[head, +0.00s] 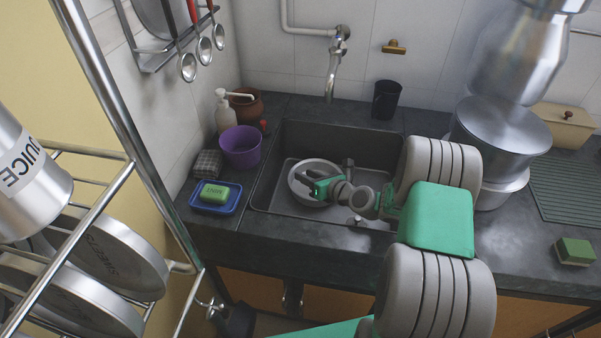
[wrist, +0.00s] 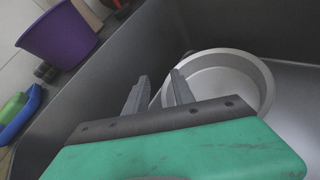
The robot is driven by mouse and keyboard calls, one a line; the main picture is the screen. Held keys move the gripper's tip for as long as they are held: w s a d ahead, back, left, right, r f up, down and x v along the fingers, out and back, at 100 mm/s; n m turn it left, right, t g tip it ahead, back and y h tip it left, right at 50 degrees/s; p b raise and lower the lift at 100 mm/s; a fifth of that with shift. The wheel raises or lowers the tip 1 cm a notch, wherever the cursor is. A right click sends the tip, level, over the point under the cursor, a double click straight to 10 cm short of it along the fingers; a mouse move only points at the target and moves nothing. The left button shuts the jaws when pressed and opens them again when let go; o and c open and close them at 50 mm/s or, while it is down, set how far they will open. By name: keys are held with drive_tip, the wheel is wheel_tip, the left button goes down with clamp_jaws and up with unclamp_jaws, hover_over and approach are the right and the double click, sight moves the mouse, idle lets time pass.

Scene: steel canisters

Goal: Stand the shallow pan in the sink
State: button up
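The shallow pan (head: 305,168) is a round, pale metal pan lying low inside the dark sink (head: 283,140). It looks flat on the sink floor, open side up. In the wrist view the pan (wrist: 230,82) is ahead and to the right, its near edge partly hidden by my gripper. My gripper (head: 313,183) is down in the sink over the pan. In the wrist view my gripper (wrist: 159,76) has its fingers apart. The right finger overlaps the pan's left rim and the left finger is outside it. I cannot tell whether either touches.
A purple tub (head: 240,148), a soap dispenser (head: 224,115) and a blue dish with green soap (head: 214,207) stand left of the sink. The faucet (head: 334,68) hangs over its back. A black cup (head: 386,100) stands behind. Large pots (head: 497,145) stand right.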

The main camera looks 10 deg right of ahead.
drive_tip(key=v, duration=0.8)
drive_tip(key=shift+s, duration=0.1)
drive_tip(key=s+a+r+n+g+h+p, duration=0.2)
drive_tip(key=s+a+r+n+g+p, duration=0.35)
drive_tip(key=n, duration=1.25)
drive_tip(key=s+d+r+n+g+h+p, duration=0.1)
drive_tip(key=s+r+n+g+h, duration=0.2)
drive_tip(key=s+r+n, duration=1)
drive_tip(key=shift+s+n+h, duration=0.7)
drive_tip(key=shift+s+n, duration=0.05)
drive_tip(key=shift+n, duration=0.25)
drive_tip(key=shift+r, duration=0.15)
